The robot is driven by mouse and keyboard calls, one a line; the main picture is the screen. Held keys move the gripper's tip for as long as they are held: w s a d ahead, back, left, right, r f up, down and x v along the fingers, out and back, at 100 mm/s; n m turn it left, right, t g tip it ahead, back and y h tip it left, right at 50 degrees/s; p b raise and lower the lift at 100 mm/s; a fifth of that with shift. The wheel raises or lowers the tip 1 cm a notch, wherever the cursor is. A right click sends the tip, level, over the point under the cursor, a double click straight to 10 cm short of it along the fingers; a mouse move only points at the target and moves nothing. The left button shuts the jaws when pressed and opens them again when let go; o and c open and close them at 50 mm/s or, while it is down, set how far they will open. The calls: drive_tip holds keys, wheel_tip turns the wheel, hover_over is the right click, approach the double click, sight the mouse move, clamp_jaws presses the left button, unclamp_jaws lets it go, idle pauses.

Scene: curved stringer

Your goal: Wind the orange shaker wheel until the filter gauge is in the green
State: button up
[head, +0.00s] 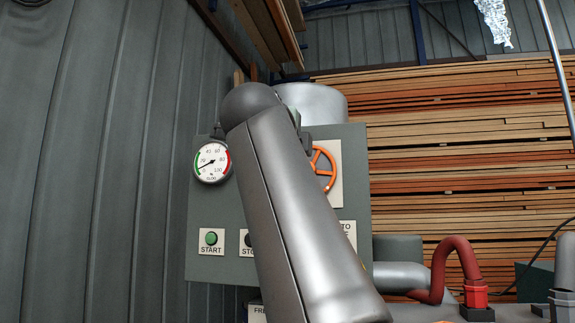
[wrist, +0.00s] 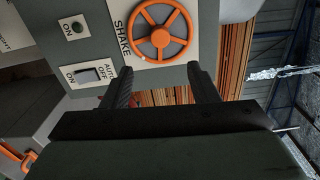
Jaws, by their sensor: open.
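The orange shaker wheel (wrist: 160,39) is a spoked handwheel on a pale plate lettered SHAKE. In the head view the wheel (head: 325,168) is partly hidden behind my arm. My gripper (wrist: 160,69) is open and empty, its two dark fingers pointing toward the panel near the wheel's edge; contact cannot be told. The fingers are hidden in the head view. The round white filter gauge (head: 212,161) is on the panel's left side, with a green arc at left and a red arc at right. Its needle points to the lower left, toward the green side.
The grey panel (head: 202,267) carries a green START button (head: 211,239) and a partly hidden stop button. The wrist view shows a switch (wrist: 88,74) beside the wheel. Stacked planks (head: 470,150) stand behind at right. A red hose (head: 463,258) curves at lower right.

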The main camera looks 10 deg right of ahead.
drive_tip(key=b+v, duration=0.1)
drive_tip(key=v, duration=0.3)
drive_tip(key=shift+s+a, duration=0.1)
drive_tip(key=shift+s, duration=0.3)
drive_tip(key=w+d+f+n+g+y+p, duration=0.3)
drive_tip(key=w+n+p, duration=0.5)
drive_tip(key=p, duration=0.6)
drive_tip(key=s+d+f+n+g+y+p, duration=0.1)
drive_tip(key=s+d+f+n+g+p, duration=0.15)
drive_tip(key=f+n+g+p, duration=0.5)
drive_tip(key=s+f+n+g+y+p, duration=0.1)
drive_tip(key=s+f+n+g+p, duration=0.1)
drive_tip(key=s+f+p, duration=0.3)
drive_tip(key=s+f+n+g+y+p, duration=0.1)
drive_tip(key=s+f+n+p, duration=0.2)
drive_tip(key=s+f+p, duration=0.3)
drive_tip(key=s+f+n+g+y+p, duration=0.1)
drive_tip(key=s+f+n+g+p, duration=0.1)
drive_tip(key=s+f+p, duration=0.4)
drive_tip(key=s+n+p, duration=0.1)
drive_tip(key=s+p, duration=0.3)
drive_tip(key=s, duration=0.5)
drive_tip(key=shift+s+g, duration=0.3)
drive_tip(key=shift+g, duration=0.05)
